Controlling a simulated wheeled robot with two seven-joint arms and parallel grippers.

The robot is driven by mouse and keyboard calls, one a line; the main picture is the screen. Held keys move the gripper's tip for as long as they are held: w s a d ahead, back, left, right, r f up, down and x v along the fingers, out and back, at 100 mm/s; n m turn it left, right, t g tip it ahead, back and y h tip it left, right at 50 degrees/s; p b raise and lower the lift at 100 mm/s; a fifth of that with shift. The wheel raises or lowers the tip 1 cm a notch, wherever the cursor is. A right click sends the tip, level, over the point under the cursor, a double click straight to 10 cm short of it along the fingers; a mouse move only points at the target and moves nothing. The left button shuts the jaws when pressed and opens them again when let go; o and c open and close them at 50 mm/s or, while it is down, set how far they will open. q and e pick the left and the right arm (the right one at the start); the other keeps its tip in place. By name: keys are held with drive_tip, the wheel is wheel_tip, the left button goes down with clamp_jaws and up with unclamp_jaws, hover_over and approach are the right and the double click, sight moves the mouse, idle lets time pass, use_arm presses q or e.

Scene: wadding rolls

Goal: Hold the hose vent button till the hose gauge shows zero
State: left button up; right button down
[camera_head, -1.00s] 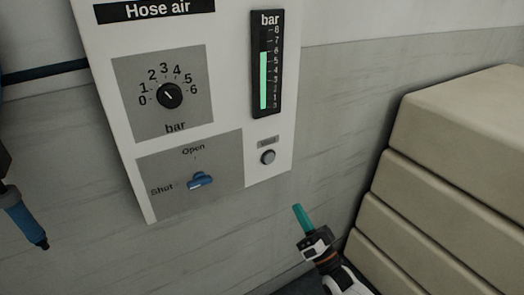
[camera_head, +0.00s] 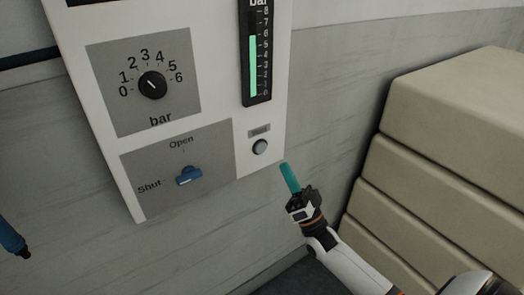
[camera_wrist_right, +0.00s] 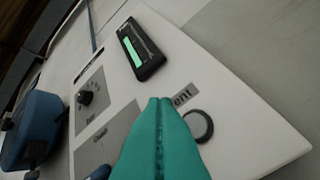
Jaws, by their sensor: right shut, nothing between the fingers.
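The vent button (camera_head: 260,147) is a round grey button low on the right of the white hose air panel (camera_head: 215,118). It also shows in the right wrist view (camera_wrist_right: 198,126), just right of the fingertips. The hose gauge (camera_head: 257,62) is a black upright strip above it, its green bar reaching about 6. My right gripper (camera_head: 285,166) has teal fingers, shut and empty. Its tips are below and right of the button and look apart from it. In the wrist view the fingertips (camera_wrist_right: 160,101) cover part of the vent label. My left gripper is not in view.
A black dial (camera_head: 153,85) marked 0 to 6 and a blue valve handle (camera_head: 189,175), turned towards Shut, are on the panel's left. A blue tool (camera_head: 12,240) hangs at far left. Stacked beige blocks (camera_head: 440,150) stand at right. Bare wall lies between.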

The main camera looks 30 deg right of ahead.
sight(262, 144)
drive_tip(key=w+b, duration=0.2)
drive_tip(key=w, duration=0.4)
drive_tip(key=shift+w+a+b, duration=0.25)
drive_tip(key=shift+w+b, duration=0.05)
drive_tip(key=shift+b, duration=0.05)
idle(1.7)
drive_tip(key=shift+w, duration=0.45)
drive_tip(key=shift+w+a+b, duration=0.1)
drive_tip(key=shift+w+b, duration=0.3)
drive_tip(key=shift+b, duration=0.15)
idle(0.3)
drive_tip(key=shift+s, duration=0.15)
idle(2.3)
drive_tip(key=shift+s+p, duration=0.45)
drive_tip(key=shift+s, duration=0.25)
